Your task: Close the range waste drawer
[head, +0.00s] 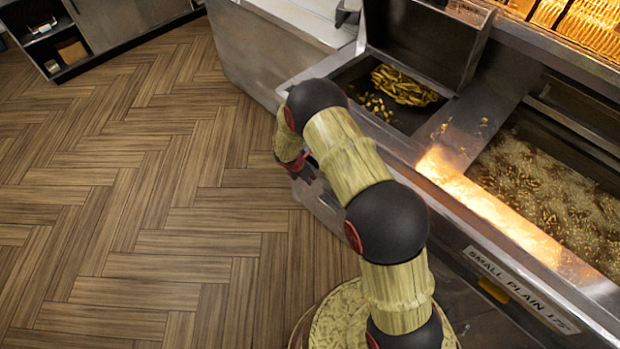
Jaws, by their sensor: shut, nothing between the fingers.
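The frying range (455,225) runs along the right of the head view. A grey metal edge (322,208) juts out low on its front, just below my wrist; it looks like the waste drawer, but my arm hides most of it. I cannot tell how far it stands out. My gripper (306,174) shows only in part, pointing down beyond the bend of my arm. It is shut and empty, close to that grey edge. I cannot tell whether it touches it.
A bin of fries (404,84) and a vat of bubbling oil (560,195) are in the range top. A label reading "SMALL PLAIN 175" (520,290) is on its front. The wooden floor (150,200) at left is clear. A dark shelf unit (105,32) stands at the back left.

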